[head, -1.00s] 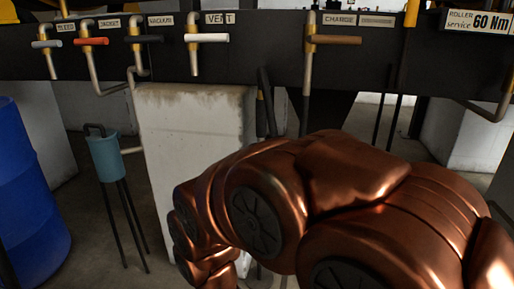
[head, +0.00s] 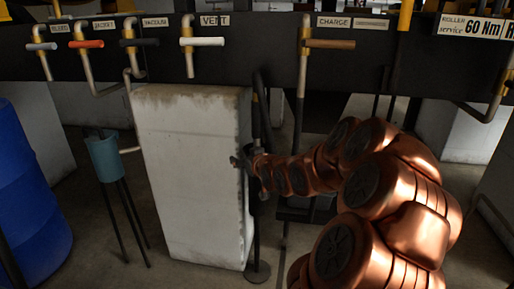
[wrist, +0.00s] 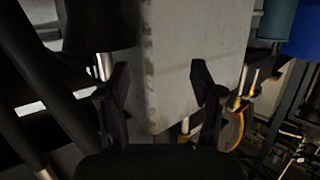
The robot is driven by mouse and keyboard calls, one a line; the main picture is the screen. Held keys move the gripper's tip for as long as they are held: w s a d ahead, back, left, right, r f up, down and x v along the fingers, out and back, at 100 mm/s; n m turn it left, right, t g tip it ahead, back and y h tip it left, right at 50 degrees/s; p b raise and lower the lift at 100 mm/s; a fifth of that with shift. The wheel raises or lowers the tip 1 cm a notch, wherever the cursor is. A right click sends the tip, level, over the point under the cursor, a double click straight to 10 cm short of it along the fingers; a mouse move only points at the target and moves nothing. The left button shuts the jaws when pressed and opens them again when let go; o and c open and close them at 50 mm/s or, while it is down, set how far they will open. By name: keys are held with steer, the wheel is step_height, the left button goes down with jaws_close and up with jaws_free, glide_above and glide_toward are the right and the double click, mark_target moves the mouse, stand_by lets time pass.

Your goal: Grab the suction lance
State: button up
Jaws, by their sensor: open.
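A slim dark upright pole (head: 256,225) stands on a round foot beside the right edge of a pale block in the head view. A dark curved piece (head: 264,95) rises at its top. This may be the suction lance, but I cannot tell for sure. My gripper (head: 239,160) is level with the pole's middle, at the block's right edge; the gap between them is unclear. In the wrist view my gripper (wrist: 160,76) is open, with the pale block's face showing between its fingers and nothing held. A dark cylinder with a bright metal rod (wrist: 103,66) shows beyond the left finger.
The pale block (head: 190,180) stands close to my gripper. A teal cup on thin legs (head: 103,157) and a blue drum (head: 28,190) are on the left. A dark beam (head: 270,60) with labelled valves, including a white-handled vent valve (head: 203,41), crosses above.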

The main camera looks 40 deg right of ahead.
mark_target(259, 129)
steer(key=d+r+t, duration=0.1)
steer(key=d+r, duration=0.1)
steer(key=s+d+r+t+h, duration=0.1)
steer(key=d+r, duration=0.1)
steer(key=d, duration=0.1)
steer(key=s+d+r+m+h, duration=0.1)
steer(key=d+r, duration=0.1)
steer(key=shift+s+d+r+t+p, duration=0.15)
steer(key=shift+d+t+p, duration=0.15)
steer(key=shift+t, duration=0.1)
steer(key=shift+b+x, duration=0.8)
steer(key=shift+x, duration=3.05)
steer(key=shift+a, duration=0.1)
jaws_close()
